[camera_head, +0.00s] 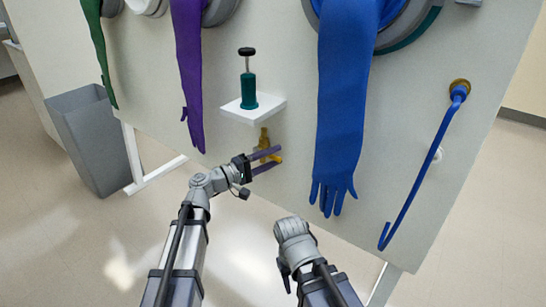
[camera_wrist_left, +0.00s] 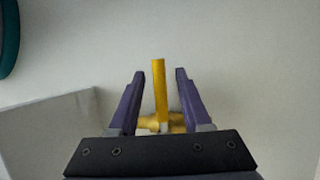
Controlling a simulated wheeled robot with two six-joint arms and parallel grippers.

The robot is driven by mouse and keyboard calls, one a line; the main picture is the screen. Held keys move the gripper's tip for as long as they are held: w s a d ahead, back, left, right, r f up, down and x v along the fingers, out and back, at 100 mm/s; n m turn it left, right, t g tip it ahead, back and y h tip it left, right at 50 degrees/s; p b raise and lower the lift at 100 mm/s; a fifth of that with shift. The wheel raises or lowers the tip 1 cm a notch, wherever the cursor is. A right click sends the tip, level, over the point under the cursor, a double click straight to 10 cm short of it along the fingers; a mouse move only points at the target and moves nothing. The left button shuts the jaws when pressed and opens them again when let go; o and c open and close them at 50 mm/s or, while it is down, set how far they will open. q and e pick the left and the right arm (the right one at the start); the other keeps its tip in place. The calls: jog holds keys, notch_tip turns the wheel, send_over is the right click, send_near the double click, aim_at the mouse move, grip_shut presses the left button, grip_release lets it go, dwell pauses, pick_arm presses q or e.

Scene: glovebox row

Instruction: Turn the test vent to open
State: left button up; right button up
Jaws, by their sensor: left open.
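The test vent is a small brass-yellow valve (camera_head: 264,139) on the pale panel, just under a white shelf. In the left wrist view its yellow lever (camera_wrist_left: 160,90) points up in the picture, with the brass body (camera_wrist_left: 165,124) lower down. My left gripper (camera_head: 268,160) is at the valve with its purple fingers apart. In the left wrist view the lever stands between the fingers (camera_wrist_left: 160,95), with a gap on each side. The fingers partly hide the valve in the head view. My right arm shows at the bottom, but its fingers are not visible.
The white shelf (camera_head: 236,110) with a teal pump bottle (camera_head: 248,92) is right above the valve. A blue glove (camera_head: 342,110) hangs to the right and a purple glove (camera_head: 190,75) to the left. A blue hooked pipe (camera_head: 420,175) is farther right. A grey bin (camera_head: 90,135) stands left.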

pick_arm(q)
grip_shut()
dwell(0.5)
dwell(1.0)
